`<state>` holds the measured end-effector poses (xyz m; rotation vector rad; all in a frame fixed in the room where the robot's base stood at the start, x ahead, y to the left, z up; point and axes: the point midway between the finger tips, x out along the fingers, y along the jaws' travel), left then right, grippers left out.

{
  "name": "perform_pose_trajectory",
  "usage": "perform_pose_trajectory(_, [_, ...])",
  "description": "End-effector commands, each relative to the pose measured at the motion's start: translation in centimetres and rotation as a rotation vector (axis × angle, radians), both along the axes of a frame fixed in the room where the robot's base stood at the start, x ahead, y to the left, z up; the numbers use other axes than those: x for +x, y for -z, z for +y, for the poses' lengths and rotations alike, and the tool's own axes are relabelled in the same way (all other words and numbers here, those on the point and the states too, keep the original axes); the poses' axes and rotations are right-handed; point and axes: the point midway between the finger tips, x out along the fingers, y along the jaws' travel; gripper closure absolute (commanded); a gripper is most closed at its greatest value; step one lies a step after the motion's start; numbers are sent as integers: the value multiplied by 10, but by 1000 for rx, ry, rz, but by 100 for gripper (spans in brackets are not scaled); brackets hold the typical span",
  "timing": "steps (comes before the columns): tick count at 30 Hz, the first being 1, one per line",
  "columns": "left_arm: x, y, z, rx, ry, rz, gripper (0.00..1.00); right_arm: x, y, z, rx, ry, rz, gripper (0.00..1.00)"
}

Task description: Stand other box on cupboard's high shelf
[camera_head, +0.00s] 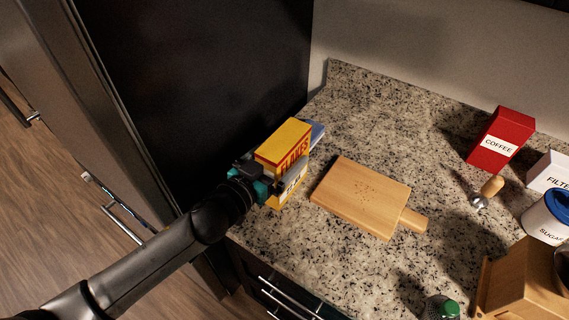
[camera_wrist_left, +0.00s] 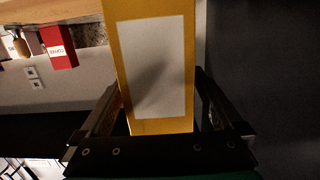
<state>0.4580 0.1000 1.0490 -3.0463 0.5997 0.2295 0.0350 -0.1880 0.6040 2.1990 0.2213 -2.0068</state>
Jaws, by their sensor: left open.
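A yellow FLAKES box (camera_head: 282,155) stands upright on the granite counter near the tall dark unit. My left gripper (camera_head: 272,177) reaches it from the left, its jaws open on either side of the box. In the left wrist view the box (camera_wrist_left: 158,65), with a blank pale panel, lies between the two spread fingers (camera_wrist_left: 160,108); I cannot tell whether either finger touches it. A red COFFEE box (camera_head: 501,139) stands at the back right, and shows in the left wrist view (camera_wrist_left: 58,47). The cupboard's high shelf is not in view. My right gripper is not in view.
A wooden cutting board (camera_head: 362,192) lies just right of the FLAKES box. A small wooden-handled tool (camera_head: 491,187), FILTER box (camera_head: 550,172), SUGAR jar (camera_head: 541,222) and green-capped container (camera_head: 442,308) are farther right. The counter behind the board is clear.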

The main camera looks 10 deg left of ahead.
Motion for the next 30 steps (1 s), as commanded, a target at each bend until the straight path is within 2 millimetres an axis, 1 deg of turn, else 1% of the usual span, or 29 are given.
perform_pose_trajectory(1, [5, 0, -2, -1, 0, -2, 0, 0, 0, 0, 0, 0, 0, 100])
perform_pose_trajectory(4, [11, 1, -4, 1, 0, -1, 0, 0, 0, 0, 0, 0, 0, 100])
perform_pose_trajectory(13, [13, 2, -6, 1, 0, 1, 0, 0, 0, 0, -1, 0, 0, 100])
perform_pose_trajectory(14, [13, 2, -6, 1, 0, 1, 2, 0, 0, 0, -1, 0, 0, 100])
perform_pose_trajectory(30, [13, 2, -5, 1, 0, 1, 63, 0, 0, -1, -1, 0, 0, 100])
